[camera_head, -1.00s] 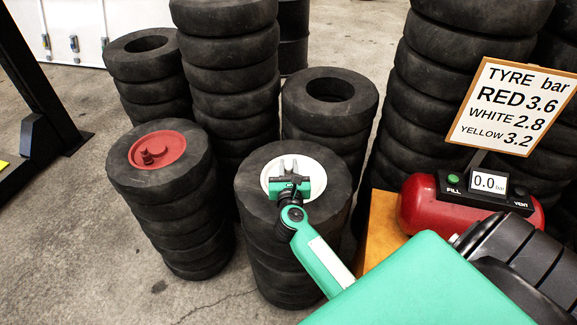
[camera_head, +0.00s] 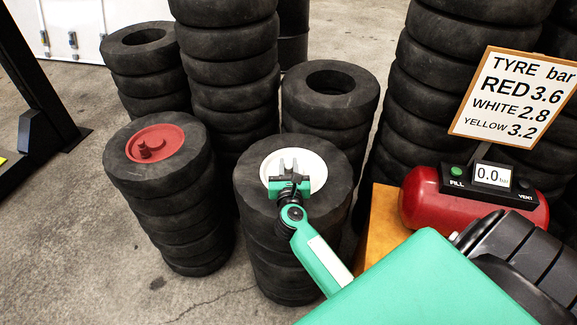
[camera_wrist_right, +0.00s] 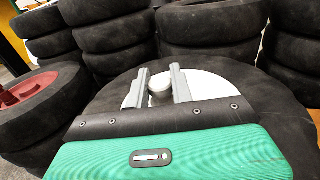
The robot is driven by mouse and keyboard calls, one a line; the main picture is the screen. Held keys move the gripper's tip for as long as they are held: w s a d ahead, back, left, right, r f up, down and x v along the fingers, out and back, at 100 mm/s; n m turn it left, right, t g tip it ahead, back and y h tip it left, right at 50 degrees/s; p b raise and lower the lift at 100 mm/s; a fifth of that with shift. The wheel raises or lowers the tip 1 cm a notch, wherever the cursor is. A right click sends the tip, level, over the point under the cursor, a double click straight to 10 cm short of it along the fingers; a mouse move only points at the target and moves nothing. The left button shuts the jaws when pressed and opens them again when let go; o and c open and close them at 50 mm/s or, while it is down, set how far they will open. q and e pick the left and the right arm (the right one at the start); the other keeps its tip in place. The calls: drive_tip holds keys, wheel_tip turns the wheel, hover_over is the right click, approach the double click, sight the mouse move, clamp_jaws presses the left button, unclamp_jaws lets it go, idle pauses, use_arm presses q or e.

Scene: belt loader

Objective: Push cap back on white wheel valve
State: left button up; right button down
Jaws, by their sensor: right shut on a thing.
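The white wheel (camera_head: 314,170) lies flat as the top tyre of a stack in the middle of the head view. My right gripper (camera_head: 289,164) is over its hub, fingers pointing away from me. In the right wrist view the white hub (camera_wrist_right: 207,84) shows behind the fingers. A small pale round piece (camera_wrist_right: 159,87), which looks like the cap, sits between the two fingers of my right gripper (camera_wrist_right: 160,86), which is shut on it. Whether it touches the valve cannot be seen; the valve is hidden. My left gripper is not in view.
A red wheel (camera_head: 167,136) with a valve tops the stack to the left. A red tank (camera_head: 421,199) with a gauge reading 0.0 (camera_head: 492,176) stands right, below a pressure sign (camera_head: 515,97). More tyre stacks (camera_head: 330,92) crowd behind. Floor is free at the lower left.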

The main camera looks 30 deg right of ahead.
drive_tip(key=shift+f+b, duration=0.35)
drive_tip(key=shift+f, duration=0.1)
drive_tip(key=shift+f, duration=0.1)
